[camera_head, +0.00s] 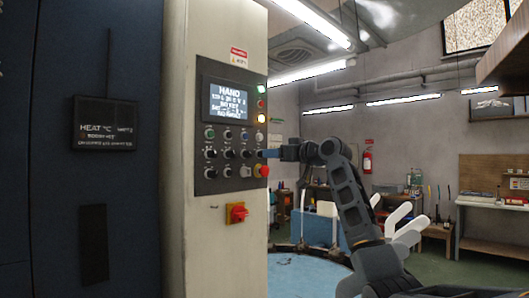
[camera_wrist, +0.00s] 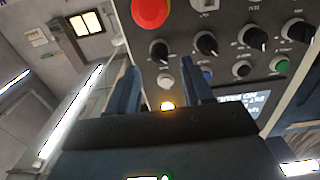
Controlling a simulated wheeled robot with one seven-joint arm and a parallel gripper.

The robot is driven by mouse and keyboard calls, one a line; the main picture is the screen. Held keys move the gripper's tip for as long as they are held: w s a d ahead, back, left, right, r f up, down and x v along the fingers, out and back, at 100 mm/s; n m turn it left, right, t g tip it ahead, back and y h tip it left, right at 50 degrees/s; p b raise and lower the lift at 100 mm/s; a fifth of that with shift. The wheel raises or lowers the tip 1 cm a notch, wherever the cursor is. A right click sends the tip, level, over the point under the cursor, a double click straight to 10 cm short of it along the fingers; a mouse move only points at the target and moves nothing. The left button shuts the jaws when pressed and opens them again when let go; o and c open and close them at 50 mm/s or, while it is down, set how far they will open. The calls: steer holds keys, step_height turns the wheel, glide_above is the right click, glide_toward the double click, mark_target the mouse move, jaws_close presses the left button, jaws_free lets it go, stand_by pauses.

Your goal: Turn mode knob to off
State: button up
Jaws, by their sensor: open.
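The grey control panel (camera_head: 228,135) on the cream cabinet carries several small black knobs in rows, such as one knob (camera_head: 210,153). Their labels are too small to read, so I cannot tell which is the mode knob. The screen (camera_head: 225,100) above them shows "HAND". My gripper (camera_head: 265,153) is at the panel's right edge, fingers pointing at the panel. In the wrist view the panel appears turned over, and my open gripper (camera_wrist: 163,75) has nothing visible between its fingers. A black knob (camera_wrist: 159,51) lies just beyond the gap, and another knob (camera_wrist: 206,44) is near the right fingertip.
A red emergency button (camera_head: 262,170) sits at the panel's lower right; it also shows large in the wrist view (camera_wrist: 150,12). A red and yellow rotary switch (camera_head: 237,212) sticks out below. A blue round table (camera_head: 300,275) stands right of the cabinet.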

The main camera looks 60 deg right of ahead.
steer(key=shift+p+x, duration=0.45)
steer(key=shift+x, duration=1.55)
steer(key=shift+c, duration=0.3)
jaws_close()
